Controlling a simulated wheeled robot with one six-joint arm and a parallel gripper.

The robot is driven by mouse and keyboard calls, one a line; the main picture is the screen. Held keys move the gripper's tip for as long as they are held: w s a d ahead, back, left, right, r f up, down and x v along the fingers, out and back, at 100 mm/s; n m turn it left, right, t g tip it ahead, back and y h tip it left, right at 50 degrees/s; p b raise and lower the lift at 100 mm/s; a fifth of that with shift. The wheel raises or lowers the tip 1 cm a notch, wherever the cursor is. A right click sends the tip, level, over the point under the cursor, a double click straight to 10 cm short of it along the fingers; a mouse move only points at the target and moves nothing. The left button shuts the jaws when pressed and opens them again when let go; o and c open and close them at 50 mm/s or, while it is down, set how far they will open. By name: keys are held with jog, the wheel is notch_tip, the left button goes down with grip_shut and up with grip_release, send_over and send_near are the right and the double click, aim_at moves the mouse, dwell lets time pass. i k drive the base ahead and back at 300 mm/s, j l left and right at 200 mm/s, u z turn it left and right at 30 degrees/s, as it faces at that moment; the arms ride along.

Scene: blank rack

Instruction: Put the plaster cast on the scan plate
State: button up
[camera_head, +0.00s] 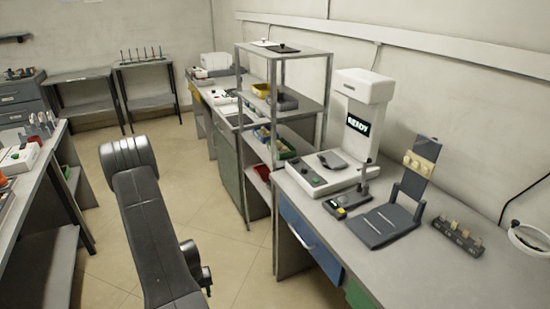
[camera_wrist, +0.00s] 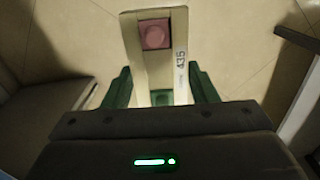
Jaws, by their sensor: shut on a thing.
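My gripper (camera_wrist: 161,92) shows in the wrist view, its green fingers closed on both sides of a pale cream piece. This piece, which looks like the plaster cast (camera_wrist: 146,78), has a pinkish-red square block at its far end and the mark 435 on its side. Floor tiles show beneath it. In the head view, a white scanner (camera_head: 362,120) with a lit READY display stands on the right bench. A dark flat plate on its base looks like the scan plate (camera_head: 333,160); nothing shows on it. The gripper and the cast cannot be made out in the head view.
A dark stand (camera_head: 385,225) with an upright back bearing a cream block stands right of the scanner. A small dark rack (camera_head: 458,238) is beside it. A metal shelf frame (camera_head: 285,50) rises left of the scanner.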

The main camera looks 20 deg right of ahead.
aim_at(332, 158)
jog(key=i+j+z, duration=0.15)
jog(key=i, duration=0.3)
jog(key=i+j+z, duration=0.15)
jog(key=i, duration=0.35)
jog(key=i+j+z, duration=0.15)
jog(key=z, duration=0.3)
jog(key=i+j+z, duration=0.25)
jog(key=z, duration=0.2)
jog(key=i+j+z, duration=0.1)
jog(key=j+z, duration=0.2)
jog(key=z, duration=0.15)
